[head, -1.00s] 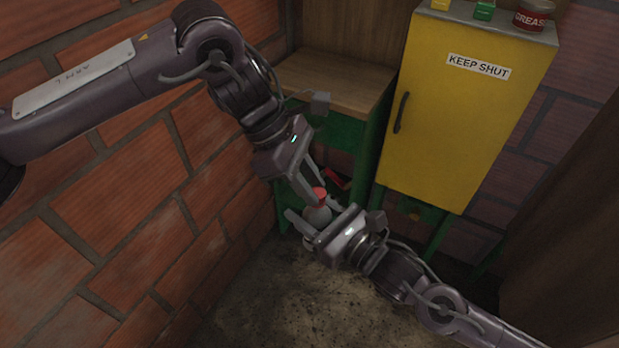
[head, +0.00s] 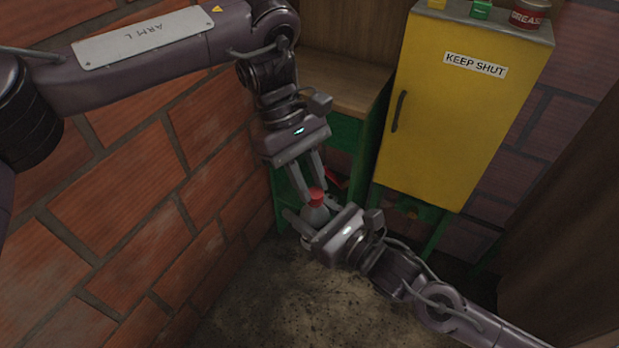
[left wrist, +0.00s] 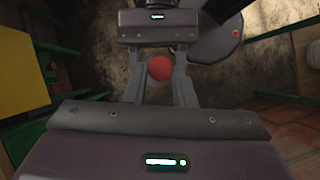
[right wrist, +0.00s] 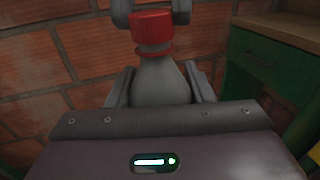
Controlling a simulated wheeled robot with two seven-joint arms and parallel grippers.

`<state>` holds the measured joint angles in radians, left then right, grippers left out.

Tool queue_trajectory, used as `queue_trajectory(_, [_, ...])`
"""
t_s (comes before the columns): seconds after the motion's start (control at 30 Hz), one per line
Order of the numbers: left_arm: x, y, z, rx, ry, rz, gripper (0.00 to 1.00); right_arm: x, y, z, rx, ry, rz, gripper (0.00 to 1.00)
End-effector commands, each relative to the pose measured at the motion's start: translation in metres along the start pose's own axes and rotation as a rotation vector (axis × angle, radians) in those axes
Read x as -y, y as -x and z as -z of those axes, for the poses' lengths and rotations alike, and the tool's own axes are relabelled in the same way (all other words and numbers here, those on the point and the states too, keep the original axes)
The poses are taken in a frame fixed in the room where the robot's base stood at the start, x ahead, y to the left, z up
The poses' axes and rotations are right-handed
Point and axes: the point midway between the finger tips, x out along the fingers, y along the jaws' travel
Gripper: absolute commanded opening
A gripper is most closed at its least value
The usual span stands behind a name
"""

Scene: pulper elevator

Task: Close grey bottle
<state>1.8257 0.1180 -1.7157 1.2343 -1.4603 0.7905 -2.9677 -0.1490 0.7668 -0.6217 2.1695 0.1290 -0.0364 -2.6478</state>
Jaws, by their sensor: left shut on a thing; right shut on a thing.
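The grey bottle (head: 314,215) stands upright low in front of the green cabinet in the head view. Its body fills the middle of the right wrist view (right wrist: 160,82). My right gripper (head: 311,219) is shut on the bottle's body from the side. The red cap (head: 316,196) is at the bottle's top. My left gripper (head: 313,193) comes from above and is shut on the cap. In the right wrist view, a grey band shows between the cap (right wrist: 152,27) and a red ring on the neck. The left wrist view shows the cap (left wrist: 160,68) from above.
A brick wall (head: 130,210) is close on the left. The floor in front is bare.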

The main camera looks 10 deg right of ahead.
Motion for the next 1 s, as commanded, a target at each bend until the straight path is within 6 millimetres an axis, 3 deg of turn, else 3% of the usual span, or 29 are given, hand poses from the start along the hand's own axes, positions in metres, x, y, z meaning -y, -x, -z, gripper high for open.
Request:
queue_trajectory(0.03, [0.000,0.000,0.000,0.000,0.001,0.000,0.25,0.001,0.000,-0.001,0.002,0.000,0.001,0.00])
queue_trajectory(0.2, [0.000,0.000,0.000,-0.001,0.002,-0.001,0.45,0.001,0.000,-0.001,0.001,0.000,0.001,0.00])
queue_trajectory(0.47, [0.000,0.001,0.000,-0.001,0.002,-0.002,0.45,0.000,0.000,-0.001,0.001,0.000,0.001,0.00])
queue_trajectory(0.8, [0.000,0.035,-0.019,-0.004,0.001,-0.002,0.45,0.000,0.000,-0.001,0.002,0.000,0.000,0.00])
queue_trajectory(1.0, [0.000,0.039,-0.022,-0.001,0.002,-0.001,0.45,0.000,0.000,-0.001,0.002,0.000,0.000,0.00])
